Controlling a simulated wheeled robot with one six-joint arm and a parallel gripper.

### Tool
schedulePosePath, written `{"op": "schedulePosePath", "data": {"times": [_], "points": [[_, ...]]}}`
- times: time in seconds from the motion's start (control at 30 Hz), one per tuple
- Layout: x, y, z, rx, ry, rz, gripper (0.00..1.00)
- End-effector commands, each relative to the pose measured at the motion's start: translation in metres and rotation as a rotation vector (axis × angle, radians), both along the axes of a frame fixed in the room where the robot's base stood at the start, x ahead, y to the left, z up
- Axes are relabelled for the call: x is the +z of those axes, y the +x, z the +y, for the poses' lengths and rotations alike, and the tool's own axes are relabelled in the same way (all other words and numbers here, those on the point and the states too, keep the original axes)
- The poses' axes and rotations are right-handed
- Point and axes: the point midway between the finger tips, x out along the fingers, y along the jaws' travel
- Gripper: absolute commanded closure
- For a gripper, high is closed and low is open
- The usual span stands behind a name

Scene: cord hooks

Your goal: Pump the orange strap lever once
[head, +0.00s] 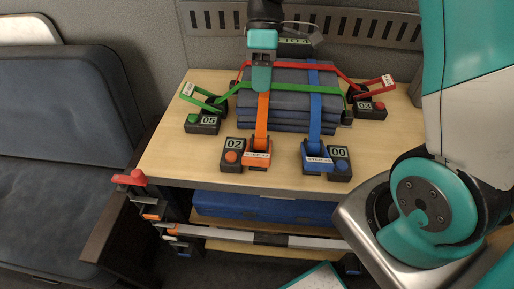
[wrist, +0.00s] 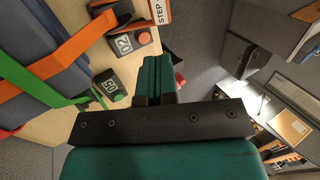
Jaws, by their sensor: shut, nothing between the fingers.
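The orange strap (head: 262,118) runs down the front of the dark blue stack to the orange lever (head: 258,158), which bears a white label and sits at the table's front edge. Beside the lever is the box marked 02 (head: 232,150) with an orange button. My gripper (head: 261,86) is shut and empty, over the front of the stack behind the lever. Its teal fingers (wrist: 160,75) are together in the wrist view, apart from the lever.
The blue lever (head: 317,155) with box 00 stands close to the right. The raised green lever (head: 204,97) with box 05 is at the left, the raised red lever (head: 373,88) with box 03 at the right. The stack (head: 288,95) fills the middle. Bare wood (head: 180,160) is front left.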

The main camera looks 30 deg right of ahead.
Motion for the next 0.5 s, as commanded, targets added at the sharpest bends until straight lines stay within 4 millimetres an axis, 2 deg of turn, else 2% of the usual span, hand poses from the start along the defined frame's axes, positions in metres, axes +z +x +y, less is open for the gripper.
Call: {"op": "schedulePosePath", "data": {"times": [0.37, 0.5], "points": [[-0.0018, 0.0007, 0.0005, 0.004, 0.002, 0.002, 1.00], [-0.0107, -0.0036, 0.0025, 0.004, 0.002, 0.006, 1.00]]}}
